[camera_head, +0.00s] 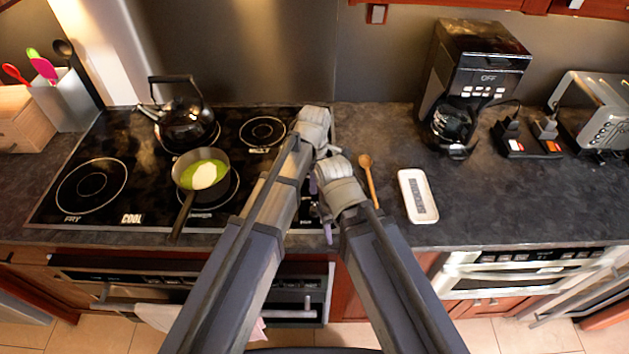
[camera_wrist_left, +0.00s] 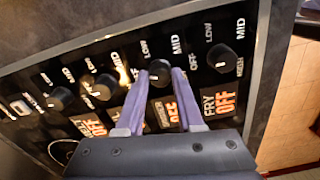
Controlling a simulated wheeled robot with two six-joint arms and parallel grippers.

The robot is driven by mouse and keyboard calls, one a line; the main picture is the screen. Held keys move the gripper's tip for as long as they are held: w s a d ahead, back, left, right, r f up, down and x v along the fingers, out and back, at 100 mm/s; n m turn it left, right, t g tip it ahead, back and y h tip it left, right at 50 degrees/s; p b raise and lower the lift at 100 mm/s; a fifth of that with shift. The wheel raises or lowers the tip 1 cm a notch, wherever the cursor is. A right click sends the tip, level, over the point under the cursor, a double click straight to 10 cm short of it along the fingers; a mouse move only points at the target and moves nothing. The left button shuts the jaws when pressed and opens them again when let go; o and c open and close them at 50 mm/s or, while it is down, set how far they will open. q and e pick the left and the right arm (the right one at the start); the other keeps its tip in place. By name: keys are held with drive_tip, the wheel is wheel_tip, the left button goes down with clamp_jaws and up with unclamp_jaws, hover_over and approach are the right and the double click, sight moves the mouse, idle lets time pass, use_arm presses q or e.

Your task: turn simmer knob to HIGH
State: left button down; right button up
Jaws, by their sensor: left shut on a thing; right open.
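The simmer knob (camera_wrist_left: 160,70) is a round black knob on the stove's control panel. In the left wrist view it sits between the two purple fingers of my left gripper (camera_wrist_left: 159,76), which is shut on it. An orange display (camera_wrist_left: 166,112) beside it, partly framed by the fingers, reads OFF. In the head view my left gripper (camera_head: 313,184) is largely hidden by my own arms, over the right end of the cooktop. My right gripper (camera_head: 327,230) is open, mostly hidden under its wrist near the counter's front edge, and apart from the knob as far as I can see.
The fry knob (camera_wrist_left: 221,58) stands close on one side and another knob (camera_wrist_left: 104,86) on the other. A pan with green soup (camera_head: 203,172) and a black kettle (camera_head: 186,122) stand on the cooktop. A wooden spoon (camera_head: 369,178) and white tray (camera_head: 417,196) lie right.

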use_arm(q)
drive_tip(key=m, duration=0.4)
drive_tip(key=shift+m, duration=0.3)
drive_tip(key=m, duration=0.4)
drive_tip(key=shift+m, duration=0.3)
drive_tip(key=m, duration=0.4)
drive_tip(key=shift+m, duration=0.3)
drive_tip(key=m, duration=1.3)
drive_tip(key=shift+m, duration=0.3)
drive_tip(key=m, duration=0.5)
drive_tip(key=shift+m, duration=2.2)
